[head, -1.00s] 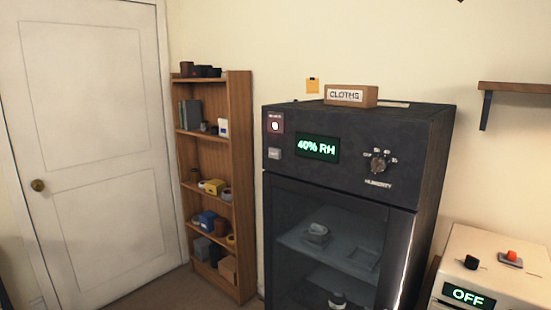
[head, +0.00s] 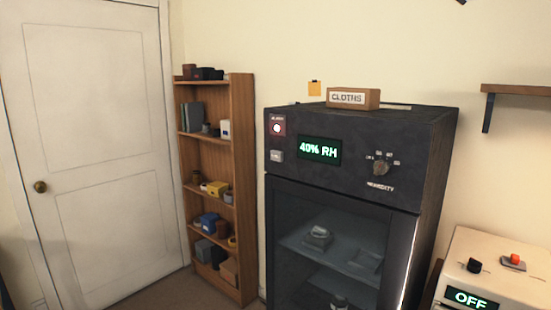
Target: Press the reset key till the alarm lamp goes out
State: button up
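A dark dry cabinet (head: 350,135) stands right of centre in the head view. My gripper is not in view, and nothing touches the key.
A humidity knob (head: 380,167) is on the panel's right. A CLOTHS box (head: 353,98) sits on the cabinet. A bookshelf (head: 242,190) stands to the left, beside a white door (head: 95,150). A beige unit reading OFF (head: 490,260) is at lower right. A wall shelf (head: 520,89) is above it.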

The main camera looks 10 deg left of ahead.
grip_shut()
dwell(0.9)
